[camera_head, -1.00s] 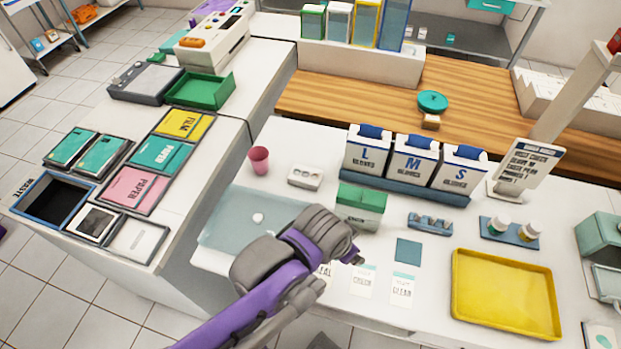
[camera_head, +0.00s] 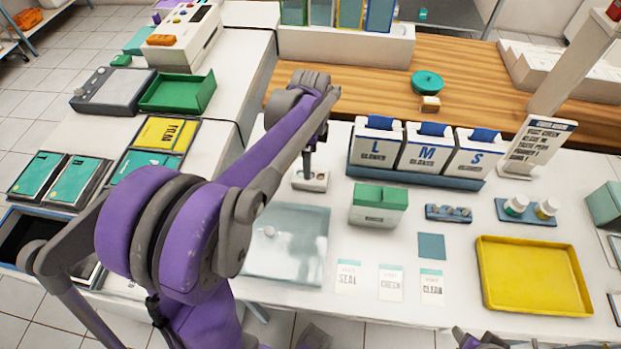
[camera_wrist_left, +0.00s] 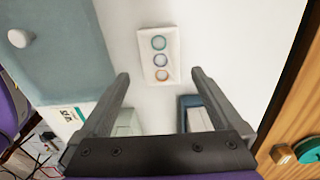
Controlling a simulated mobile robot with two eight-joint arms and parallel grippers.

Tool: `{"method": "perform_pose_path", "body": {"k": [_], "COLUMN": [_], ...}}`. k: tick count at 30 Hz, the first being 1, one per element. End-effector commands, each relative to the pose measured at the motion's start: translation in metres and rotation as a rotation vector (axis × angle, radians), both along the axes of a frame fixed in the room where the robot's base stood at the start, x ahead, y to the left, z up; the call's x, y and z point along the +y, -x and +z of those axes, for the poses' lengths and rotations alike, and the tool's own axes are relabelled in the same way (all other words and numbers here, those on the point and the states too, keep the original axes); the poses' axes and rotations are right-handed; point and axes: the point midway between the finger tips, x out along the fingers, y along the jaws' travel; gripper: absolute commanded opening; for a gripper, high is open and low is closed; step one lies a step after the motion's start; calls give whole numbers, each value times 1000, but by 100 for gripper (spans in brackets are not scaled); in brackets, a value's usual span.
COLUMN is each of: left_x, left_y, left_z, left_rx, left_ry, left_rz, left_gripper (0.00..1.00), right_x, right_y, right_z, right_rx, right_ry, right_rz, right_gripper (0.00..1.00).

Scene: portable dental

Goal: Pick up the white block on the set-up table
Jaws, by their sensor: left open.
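The white block (camera_head: 318,183) lies on the white set-up table, partly hidden by my left gripper in the head view. In the left wrist view the white block (camera_wrist_left: 158,53) shows three ringed round holes in its top. My left gripper (camera_wrist_left: 160,76) is open and empty, its fingers pointing towards the block. The block lies beyond the fingertips, roughly centred between them. In the head view my left gripper (camera_head: 308,166) points down over the block. I cannot tell how much height is left between them. My right gripper is not clearly seen.
A pale blue translucent mat (camera_head: 300,250) lies in front of the block. A green-lidded box (camera_head: 378,205) and the glove boxes (camera_head: 420,150) stand to its right. A yellow tray (camera_head: 535,275) lies at the right. The wooden counter (camera_head: 380,90) is behind.

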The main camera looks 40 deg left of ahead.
Motion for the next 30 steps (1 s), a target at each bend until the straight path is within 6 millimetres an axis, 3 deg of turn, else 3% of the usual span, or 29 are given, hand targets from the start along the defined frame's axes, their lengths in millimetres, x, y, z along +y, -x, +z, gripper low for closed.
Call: {"method": "perform_pose_path", "body": {"k": [8, 15, 25, 30], "left_x": [1, 4, 4, 4], "left_y": [1, 1, 1, 1], "left_z": [-25, -60, -67, -66], "left_rx": [-1, -1, -1, -1], "left_ry": [0, 0, 0, 0], "left_rz": [1, 1, 2, 2], "left_gripper": [100, 100, 100, 69], "right_x": [0, 0, 0, 0], "right_y": [0, 1, 1, 1], "right_z": [-2, -4, -4, -4], "right_rx": [1, 2, 2, 2], "right_ry": [0, 0, 0, 0], "right_rz": [0, 0, 0, 0], "right_gripper": [50, 50, 50, 50]}}
